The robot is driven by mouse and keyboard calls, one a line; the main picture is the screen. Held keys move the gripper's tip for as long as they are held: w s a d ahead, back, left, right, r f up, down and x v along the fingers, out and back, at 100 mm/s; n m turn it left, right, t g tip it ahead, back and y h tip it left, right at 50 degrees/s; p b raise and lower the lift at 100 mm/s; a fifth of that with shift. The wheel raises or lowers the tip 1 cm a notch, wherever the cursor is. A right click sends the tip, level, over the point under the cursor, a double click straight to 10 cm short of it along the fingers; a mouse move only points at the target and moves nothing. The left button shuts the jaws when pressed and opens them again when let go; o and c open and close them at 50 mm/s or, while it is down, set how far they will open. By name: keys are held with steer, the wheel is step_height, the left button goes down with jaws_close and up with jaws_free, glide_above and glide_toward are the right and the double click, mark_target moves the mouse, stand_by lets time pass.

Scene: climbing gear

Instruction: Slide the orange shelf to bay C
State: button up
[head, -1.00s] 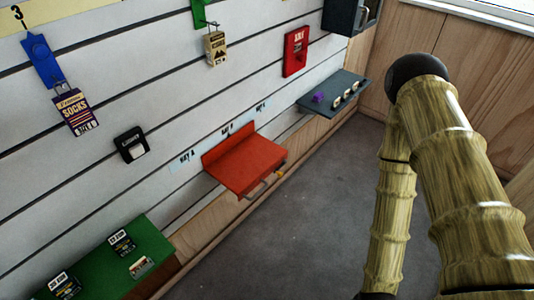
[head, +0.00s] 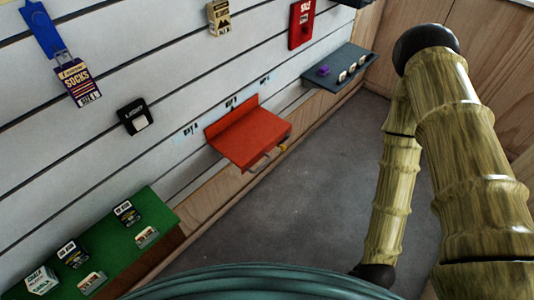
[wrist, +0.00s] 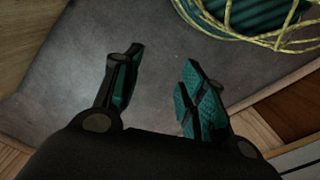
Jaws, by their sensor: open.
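The orange shelf (head: 250,138) hangs on the white slatted wall (head: 160,75) in the head view. It has a raised back panel, a metal handle (head: 262,162) at its front edge and a small yellow part (head: 282,148) beside it. Small bay labels run on a pale strip above it; the nearest reads like bay A (head: 190,128), the farthest looks like bay C (head: 264,80). The shelf appears around the middle label. My gripper (wrist: 160,85) is open and empty over grey floor in the wrist view, away from the shelf. The head view does not show its fingers.
A green shelf (head: 165,208) with several small boxes stands nearer at left. A grey-blue shelf (head: 335,75) with a purple item (head: 323,70) is beyond the orange one. Grey floor (head: 300,215) is clear.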

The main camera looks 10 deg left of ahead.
steer(key=shift+f, duration=0.1)
steer(key=shift+c, duration=1)
steer(key=m+t+y+b, duration=0.8)
steer(key=y+b, duration=0.5)
steer(key=b, duration=2.1)
glide_toward(263, 164)
steer(key=shift+n+t, duration=0.6)
steer(key=shift+s+f+b+x, duration=0.15)
steer(key=shift+b+x, duration=0.5)
steer(key=shift+x, duration=1)
steer(key=shift+s+f+b+x, duration=0.1)
steer(key=shift+f+b+x, duration=0.15)
steer(key=shift+b+x, duration=0.95)
steer(key=shift+s+f+b+x, duration=0.1)
steer(key=shift+f+b+x, duration=0.1)
steer(key=shift+x, duration=1.95)
steer(key=shift+a, duration=0.1)
jaws_close()
